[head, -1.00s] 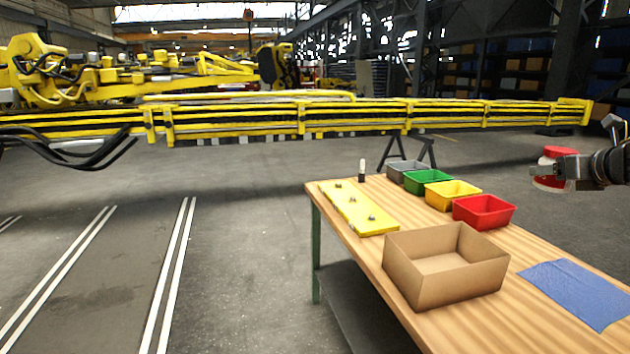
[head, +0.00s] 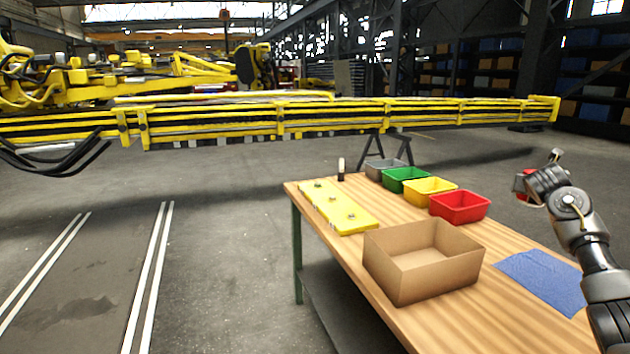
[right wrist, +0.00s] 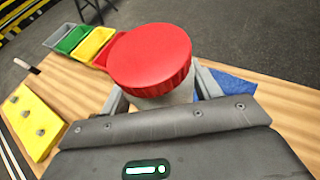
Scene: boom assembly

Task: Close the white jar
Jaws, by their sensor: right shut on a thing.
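The white jar (right wrist: 168,98) is held in my right gripper (right wrist: 162,92), whose two fingers press on its sides in the right wrist view. A red ribbed lid (right wrist: 150,55) sits over the jar's top and hides its mouth. I cannot tell whether the lid is screwed tight. In the head view my right gripper (head: 535,183) is at the right, in the air beyond the table's right edge. Only a bit of red (head: 519,186) shows there, and the rest of the jar is hidden by the hand. My left gripper is in neither current view.
The wooden table (head: 520,330) carries an open cardboard box (head: 400,280), a yellow plate (head: 337,210), a blue cloth (head: 545,280) and a row of grey, green, yellow and red bins (head: 459,207). A long yellow boom (head: 340,116) lies behind. Floor is clear left of the table.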

